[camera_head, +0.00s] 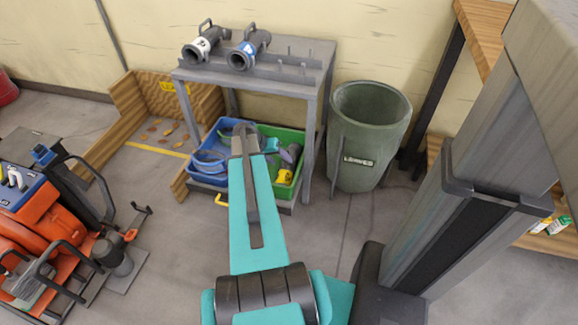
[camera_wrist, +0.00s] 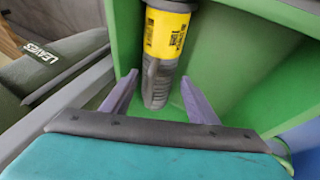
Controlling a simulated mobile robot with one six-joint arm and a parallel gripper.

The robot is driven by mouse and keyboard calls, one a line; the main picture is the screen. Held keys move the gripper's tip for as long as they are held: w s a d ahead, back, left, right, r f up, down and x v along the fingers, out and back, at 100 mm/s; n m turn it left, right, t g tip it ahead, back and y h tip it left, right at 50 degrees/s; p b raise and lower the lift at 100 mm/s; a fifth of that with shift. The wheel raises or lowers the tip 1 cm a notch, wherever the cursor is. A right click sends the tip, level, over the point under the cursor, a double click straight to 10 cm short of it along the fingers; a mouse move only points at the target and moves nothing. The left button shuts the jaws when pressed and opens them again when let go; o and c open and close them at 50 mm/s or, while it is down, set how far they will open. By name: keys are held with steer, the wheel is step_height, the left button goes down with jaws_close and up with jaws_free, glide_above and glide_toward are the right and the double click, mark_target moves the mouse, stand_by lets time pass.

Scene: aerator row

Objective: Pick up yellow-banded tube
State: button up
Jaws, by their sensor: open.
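The yellow-banded tube (camera_wrist: 165,50) is in the green crate (camera_wrist: 228,50), with a broad yellow band bearing dark print and a dark grey end toward me. In the wrist view the tube's grey end appears between the fingers, nearer the left one. I cannot tell whether either finger touches it.
A blue crate (camera_head: 207,176) stands left of the green one on the low shelf of a grey table (camera_head: 300,50). Two grey tubes, one with a white band (camera_head: 199,46) and one with a blue band (camera_head: 248,50), lie on top. A green bin (camera_head: 368,135) stands right.

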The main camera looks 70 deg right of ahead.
steer(key=shift+b+x, duration=1.05)
steer(key=shift+x, duration=1.55)
steer(key=shift+s+a, duration=0.1)
steer(key=shift+a, duration=0.05)
steer(key=c, duration=0.9)
steer(key=shift+o, duration=0.2)
steer(key=shift+r, duration=0.15)
step_height(320, 180, up, 18)
steer(key=p, duration=0.5)
